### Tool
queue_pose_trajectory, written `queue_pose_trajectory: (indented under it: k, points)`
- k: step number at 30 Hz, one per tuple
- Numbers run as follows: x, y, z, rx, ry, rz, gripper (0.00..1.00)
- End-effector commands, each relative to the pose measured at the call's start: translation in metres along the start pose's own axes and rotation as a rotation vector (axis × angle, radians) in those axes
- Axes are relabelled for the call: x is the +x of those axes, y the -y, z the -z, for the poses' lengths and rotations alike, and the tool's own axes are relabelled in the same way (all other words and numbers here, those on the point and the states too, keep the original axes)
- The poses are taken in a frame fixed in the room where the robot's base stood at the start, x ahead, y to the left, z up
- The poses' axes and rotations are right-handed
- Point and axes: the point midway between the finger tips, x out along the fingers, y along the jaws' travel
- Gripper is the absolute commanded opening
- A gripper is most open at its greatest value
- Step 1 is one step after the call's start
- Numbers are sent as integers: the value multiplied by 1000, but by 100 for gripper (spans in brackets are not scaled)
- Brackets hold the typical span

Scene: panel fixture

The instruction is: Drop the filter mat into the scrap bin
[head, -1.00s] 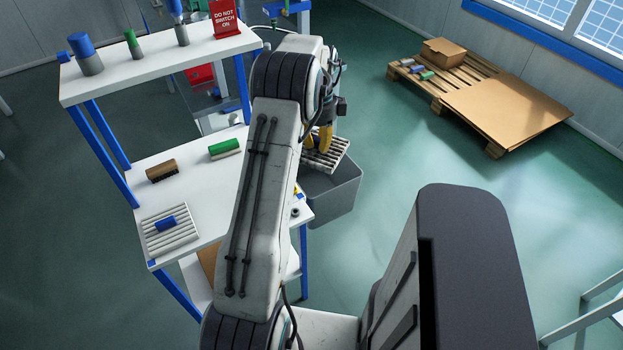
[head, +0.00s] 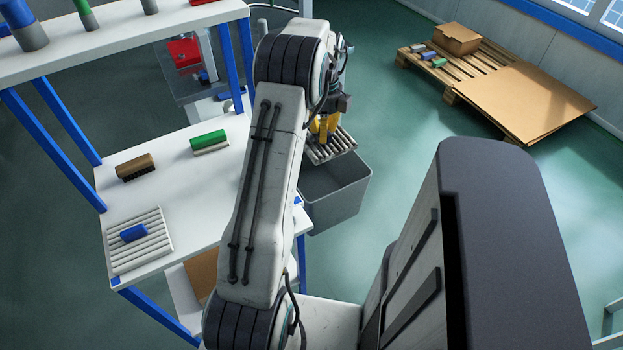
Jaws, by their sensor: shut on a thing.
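The filter mat, a pale ribbed panel (head: 333,148), hangs from my gripper (head: 324,128), whose yellow fingers are shut on it. The mat is slightly tilted. In the picture it overlaps the back part of the scrap bin (head: 343,205), a grey open-topped box right of the bench. The mat appears above the rim, but the exact height gap is hard to tell. My arm hides the mat's left side and part of the bin's left side. The visible front inside of the bin looks empty.
The white bench (head: 190,215) bears a green-topped block (head: 209,142), a brown brush (head: 135,168) and a ribbed panel (head: 125,255) with a blue piece (head: 133,233) on it. A pallet (head: 480,85) with cardboard stands back right. Floor right of the bin is clear.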

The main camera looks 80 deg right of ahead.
Motion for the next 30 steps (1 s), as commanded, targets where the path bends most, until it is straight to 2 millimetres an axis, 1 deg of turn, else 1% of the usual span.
queue_pose_trajectory:
  k: [1, 16, 21, 29, 30]
  points:
    - [5, 0, 0, 0, -1, -1, 0]
    - [50, 0, 0, -1, -2, -1, 0]
    - [55, 0, 0, -1, -1, -1, 0]
    - [54, 0, 0, -1, -1, -1, 0]
    - [54, 0, 0, -1, -1, -1, 24]
